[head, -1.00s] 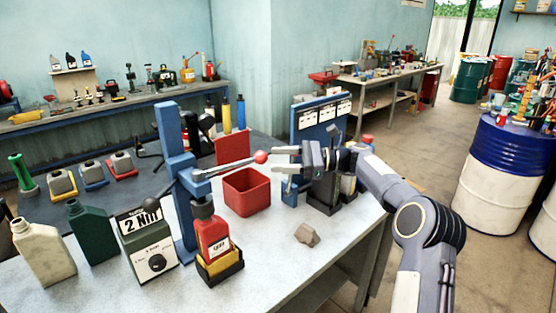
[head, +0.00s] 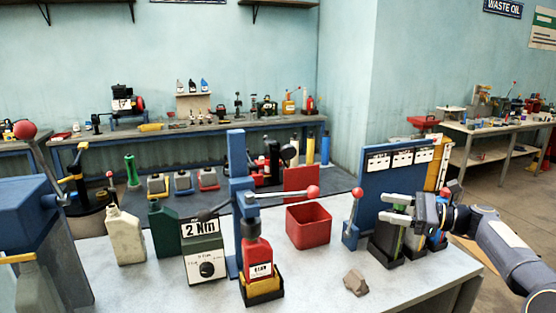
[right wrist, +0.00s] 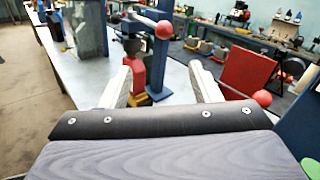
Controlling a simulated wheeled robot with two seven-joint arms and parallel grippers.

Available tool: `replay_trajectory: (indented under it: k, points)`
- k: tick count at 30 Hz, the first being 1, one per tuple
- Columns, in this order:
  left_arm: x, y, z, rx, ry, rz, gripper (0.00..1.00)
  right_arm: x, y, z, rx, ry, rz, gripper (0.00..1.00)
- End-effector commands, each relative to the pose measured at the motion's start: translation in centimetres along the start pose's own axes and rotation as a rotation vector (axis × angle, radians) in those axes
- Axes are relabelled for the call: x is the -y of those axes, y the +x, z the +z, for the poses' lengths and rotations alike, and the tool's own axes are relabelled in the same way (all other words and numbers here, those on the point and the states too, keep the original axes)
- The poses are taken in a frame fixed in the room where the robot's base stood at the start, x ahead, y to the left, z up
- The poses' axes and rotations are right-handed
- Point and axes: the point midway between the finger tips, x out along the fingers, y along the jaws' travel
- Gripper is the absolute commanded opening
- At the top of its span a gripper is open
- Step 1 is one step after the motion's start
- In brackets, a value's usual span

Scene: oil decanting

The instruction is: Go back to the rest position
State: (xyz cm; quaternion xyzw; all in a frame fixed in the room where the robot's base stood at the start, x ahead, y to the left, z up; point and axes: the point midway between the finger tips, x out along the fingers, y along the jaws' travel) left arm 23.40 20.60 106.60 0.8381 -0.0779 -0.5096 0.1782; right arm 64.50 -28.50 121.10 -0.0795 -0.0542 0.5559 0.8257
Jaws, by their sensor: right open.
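My right gripper (head: 388,208) is open and empty, at the right end of the bench, in front of the blue label board (head: 375,205). In the right wrist view its two fingers (right wrist: 162,84) stand apart with nothing between them. The blue post (head: 238,195) has a lever ending in a red ball (head: 312,191), left of the gripper and apart from it. A red bottle (head: 257,258) stands upright in a yellow and black holder at the post's foot. My left gripper is not in view.
A small lever with a red knob (head: 357,192) stands close left of the right fingers. A red bin (head: 308,226), a brown lump (head: 355,282), a 2 Nm box (head: 203,250) and jugs (head: 125,236) stand on the bench (head: 185,295). The front right bench top is clear.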

Motion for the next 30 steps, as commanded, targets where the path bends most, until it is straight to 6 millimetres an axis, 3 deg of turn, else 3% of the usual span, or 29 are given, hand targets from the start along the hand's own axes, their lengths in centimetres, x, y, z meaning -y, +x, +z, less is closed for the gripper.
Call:
replay_trajectory:
  k: [11, 17, 23, 30]
  points:
    - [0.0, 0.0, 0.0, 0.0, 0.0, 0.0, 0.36, -4.4, 1.9, 2.2, -0.165, -0.176, 0.064, 0.57]
    - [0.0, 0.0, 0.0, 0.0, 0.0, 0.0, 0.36, -8.8, 2.5, 3.3, -0.301, -0.342, 0.128, 0.57]
    - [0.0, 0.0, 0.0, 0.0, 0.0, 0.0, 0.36, -16.2, 1.8, 4.0, -0.494, -0.613, 0.243, 0.57]
    - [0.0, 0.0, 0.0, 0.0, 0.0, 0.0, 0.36, -29.3, -2.8, 1.7, -0.754, -1.095, 0.491, 0.57]
